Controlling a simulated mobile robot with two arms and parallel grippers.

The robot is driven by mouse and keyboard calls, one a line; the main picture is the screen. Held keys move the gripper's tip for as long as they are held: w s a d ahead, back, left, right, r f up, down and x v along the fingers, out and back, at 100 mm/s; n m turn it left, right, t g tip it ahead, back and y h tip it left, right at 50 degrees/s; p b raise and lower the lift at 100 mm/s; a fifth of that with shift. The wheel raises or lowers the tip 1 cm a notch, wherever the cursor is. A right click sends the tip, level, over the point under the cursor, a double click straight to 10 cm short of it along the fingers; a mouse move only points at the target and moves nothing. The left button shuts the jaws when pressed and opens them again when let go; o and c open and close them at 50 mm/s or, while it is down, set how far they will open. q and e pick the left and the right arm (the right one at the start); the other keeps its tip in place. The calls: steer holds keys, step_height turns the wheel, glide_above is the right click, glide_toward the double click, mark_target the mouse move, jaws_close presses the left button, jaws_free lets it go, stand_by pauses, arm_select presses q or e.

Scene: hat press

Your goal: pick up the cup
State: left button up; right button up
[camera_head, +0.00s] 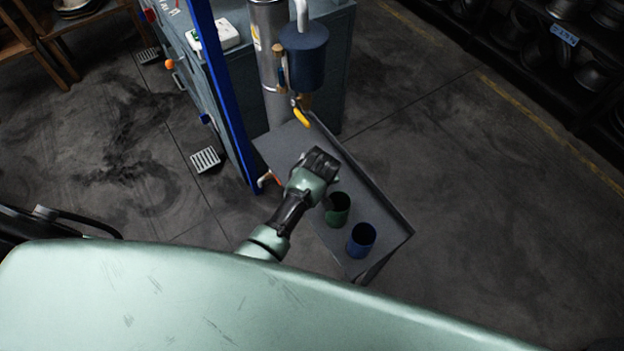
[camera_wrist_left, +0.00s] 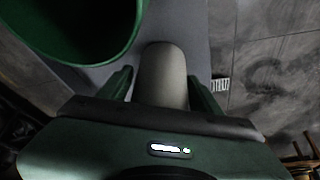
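Two cups stand on a grey metal shelf (camera_head: 345,185) in the head view: a green cup (camera_head: 337,212) and a blue cup (camera_head: 362,241) to its lower right. My left gripper (camera_head: 320,163) is over the shelf, just above and left of the green cup in the picture. In the left wrist view the green cup (camera_wrist_left: 80,30) is large at the upper left, outside the fingers. The fingers of my left gripper (camera_wrist_left: 162,82) are spread apart, with a grey rounded shape between them that I cannot identify. My right gripper is not in view.
A steel column with a dark blue pot (camera_head: 303,55) and a yellow-handled valve (camera_head: 301,117) rises at the shelf's far end. A blue post (camera_head: 222,95) stands left of it. Open floor (camera_head: 480,190) lies to the right.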

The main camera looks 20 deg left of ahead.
arm_select(q)
steer(key=shift+a+f, duration=0.1)
steer(key=c, duration=1)
